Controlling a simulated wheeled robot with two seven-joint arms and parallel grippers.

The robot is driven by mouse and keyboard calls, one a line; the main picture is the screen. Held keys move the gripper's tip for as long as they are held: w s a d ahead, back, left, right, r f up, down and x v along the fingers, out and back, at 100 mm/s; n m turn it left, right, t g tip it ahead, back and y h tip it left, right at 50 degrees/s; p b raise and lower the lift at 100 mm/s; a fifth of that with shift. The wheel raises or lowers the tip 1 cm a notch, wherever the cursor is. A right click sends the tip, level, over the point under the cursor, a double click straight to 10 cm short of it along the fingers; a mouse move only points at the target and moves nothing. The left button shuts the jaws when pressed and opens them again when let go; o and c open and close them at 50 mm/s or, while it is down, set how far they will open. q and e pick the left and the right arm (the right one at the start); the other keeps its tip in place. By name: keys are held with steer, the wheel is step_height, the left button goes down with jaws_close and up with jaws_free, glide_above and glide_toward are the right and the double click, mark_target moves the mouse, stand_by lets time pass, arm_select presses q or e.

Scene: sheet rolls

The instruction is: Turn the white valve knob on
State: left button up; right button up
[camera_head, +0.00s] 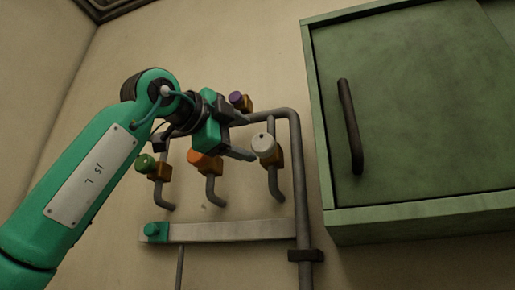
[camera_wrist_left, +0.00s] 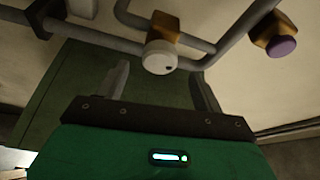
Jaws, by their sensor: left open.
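The white valve knob (camera_head: 264,145) is a round cap on a brass-coloured valve body, fixed to a grey pipe at the right of a group of coloured knobs. My left gripper (camera_head: 246,136) is just left of it in the head view, its fingers pointing toward it. In the left wrist view the white knob (camera_wrist_left: 159,54) shows a small dark mark near its lower right edge. It lies ahead of the two spread fingers of my left gripper (camera_wrist_left: 159,72), roughly centred between them. The gripper looks empty; I cannot tell whether a finger touches the knob. My right gripper is not in view.
Close by are a purple knob (camera_head: 236,99), an orange knob (camera_head: 197,160) and a green knob (camera_head: 144,162). Grey pipes (camera_head: 297,170) run around them. A green cabinet (camera_head: 420,110) stands out at the right. A flat bar (camera_head: 230,232) lies below.

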arm_select(q)
steer(key=b+v, duration=0.1)
steer(key=v, duration=0.6)
steer(key=shift+s+a, duration=0.2)
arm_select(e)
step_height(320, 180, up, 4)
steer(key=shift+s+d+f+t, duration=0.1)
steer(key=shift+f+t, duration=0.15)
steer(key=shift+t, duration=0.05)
